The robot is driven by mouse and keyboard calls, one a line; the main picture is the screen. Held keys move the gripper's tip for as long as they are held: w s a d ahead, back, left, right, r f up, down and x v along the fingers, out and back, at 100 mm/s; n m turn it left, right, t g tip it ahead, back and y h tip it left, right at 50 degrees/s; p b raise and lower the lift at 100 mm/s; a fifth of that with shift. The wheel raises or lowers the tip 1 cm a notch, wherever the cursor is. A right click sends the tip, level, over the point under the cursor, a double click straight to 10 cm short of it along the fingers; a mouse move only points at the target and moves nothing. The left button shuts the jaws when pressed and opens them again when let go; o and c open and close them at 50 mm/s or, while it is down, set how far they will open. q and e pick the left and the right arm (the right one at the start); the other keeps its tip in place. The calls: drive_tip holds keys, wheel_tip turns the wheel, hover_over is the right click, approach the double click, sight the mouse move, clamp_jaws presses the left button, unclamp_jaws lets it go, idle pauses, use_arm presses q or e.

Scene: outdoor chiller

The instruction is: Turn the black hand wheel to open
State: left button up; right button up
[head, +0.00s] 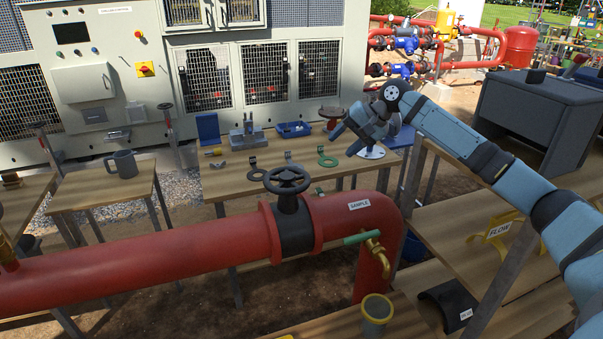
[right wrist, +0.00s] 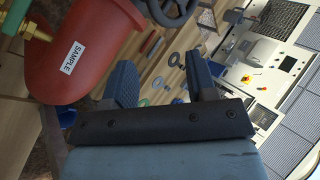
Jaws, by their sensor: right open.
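The black hand wheel (head: 287,180) sits on a short dark stem on top of the red pipe (head: 150,260), just left of the pipe's bend labelled SAMPLE. My right gripper (head: 343,133) is up and to the right of the wheel, beyond the bend, over the table behind the pipe. It is apart from the wheel. In the right wrist view, my right gripper (right wrist: 160,65) has its two fingers apart with nothing between them. There the hand wheel (right wrist: 172,10) is partly cut off at the top edge. My left gripper does not show.
A wooden table (head: 235,185) behind the pipe holds rings, brackets and blue trays. A brass tap with a green handle (head: 357,238) juts from the bend. Shelves (head: 460,235) stand at right. A chiller cabinet (head: 250,80) stands behind.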

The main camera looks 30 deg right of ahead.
sight(307, 175)
drive_tip(key=b+x, duration=0.8)
drive_tip(key=x, duration=0.3)
drive_tip(key=shift+f, duration=0.3)
drive_tip(key=shift+w+a+f+b, duration=0.3)
drive_tip(key=shift+a+f+b, duration=0.15)
drive_tip(key=shift+b, duration=0.05)
drive_tip(key=shift+r, duration=0.1)
drive_tip(key=c, duration=0.9)
